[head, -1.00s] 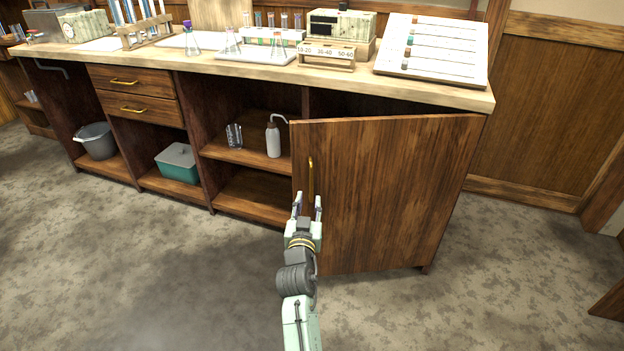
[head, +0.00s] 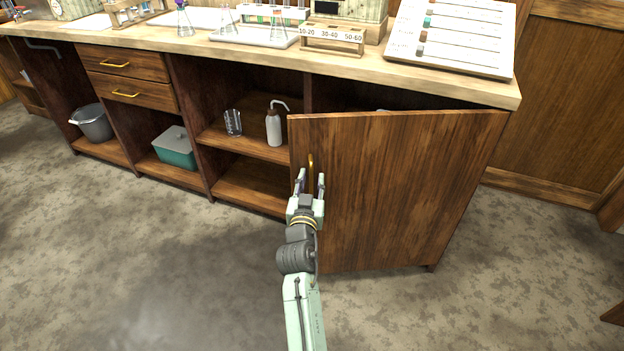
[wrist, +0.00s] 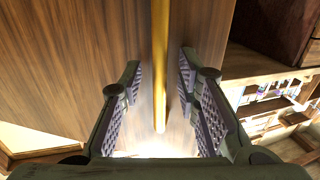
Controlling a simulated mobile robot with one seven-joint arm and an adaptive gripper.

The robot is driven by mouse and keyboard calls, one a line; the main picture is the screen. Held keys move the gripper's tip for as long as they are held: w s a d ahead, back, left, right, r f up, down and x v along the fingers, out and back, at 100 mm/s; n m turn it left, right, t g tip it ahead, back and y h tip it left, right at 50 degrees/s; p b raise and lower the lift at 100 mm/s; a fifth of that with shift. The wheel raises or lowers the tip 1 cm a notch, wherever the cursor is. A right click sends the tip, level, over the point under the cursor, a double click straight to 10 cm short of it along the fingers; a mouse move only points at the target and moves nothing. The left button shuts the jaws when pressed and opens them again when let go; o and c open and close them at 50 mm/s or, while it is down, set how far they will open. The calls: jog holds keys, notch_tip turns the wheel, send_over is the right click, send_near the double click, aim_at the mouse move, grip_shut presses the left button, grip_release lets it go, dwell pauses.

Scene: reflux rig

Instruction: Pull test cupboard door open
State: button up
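The cupboard door (head: 400,190) is brown wood, hinged on its right side. It stands partly open, its left edge swung out from the cabinet. Its brass bar handle (head: 311,172) is upright near the left edge. My gripper (head: 309,183) is at the lower part of the handle. In the wrist view the handle (wrist: 160,65) runs between the two ridged fingers (wrist: 158,100), with visible gaps on both sides. The fingers are apart and not closed on it. The inside of the cupboard behind the door is mostly hidden.
The open shelves hold a wash bottle (head: 274,125) and glassware (head: 233,122). A teal box (head: 175,148) and grey bucket (head: 92,122) stand further left. The worktop (head: 400,78) carries racks and flasks. The floor (head: 150,260) in front is clear.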

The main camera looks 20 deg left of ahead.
jog(key=shift+c, duration=0.5)
grip_shut()
